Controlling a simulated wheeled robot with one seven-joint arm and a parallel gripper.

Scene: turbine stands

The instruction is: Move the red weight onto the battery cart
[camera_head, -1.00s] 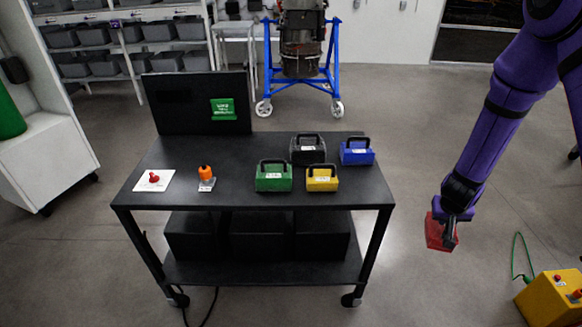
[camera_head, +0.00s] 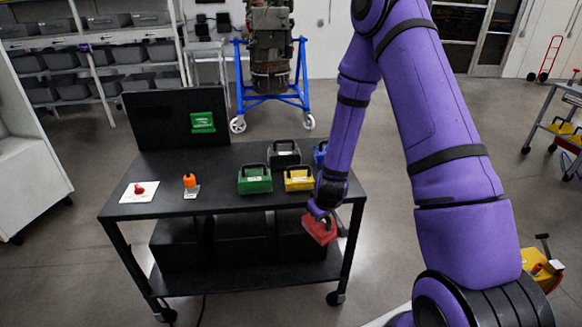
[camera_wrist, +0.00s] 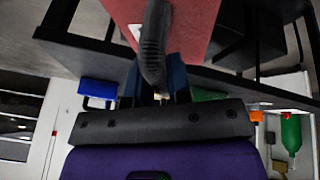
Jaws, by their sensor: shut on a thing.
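My gripper (camera_head: 322,212) is shut on the red weight (camera_head: 318,230) and holds it tilted in the air near the right front edge of the black table. In the wrist view the red weight (camera_wrist: 195,25) fills the top, with its dark handle (camera_wrist: 155,45) between my fingers (camera_wrist: 163,78). A yellow unit with a dark handle and orange-red knobs (camera_head: 543,268), which looks like the battery cart, stands at the lower right, partly hidden by my arm.
The black table (camera_head: 225,201) bears green (camera_head: 254,181), yellow (camera_head: 298,179), black (camera_head: 283,153) and blue weights; my arm partly hides the blue one. A blue stand (camera_head: 305,100) is behind. Another wheeled cart (camera_head: 565,90) is at the far right.

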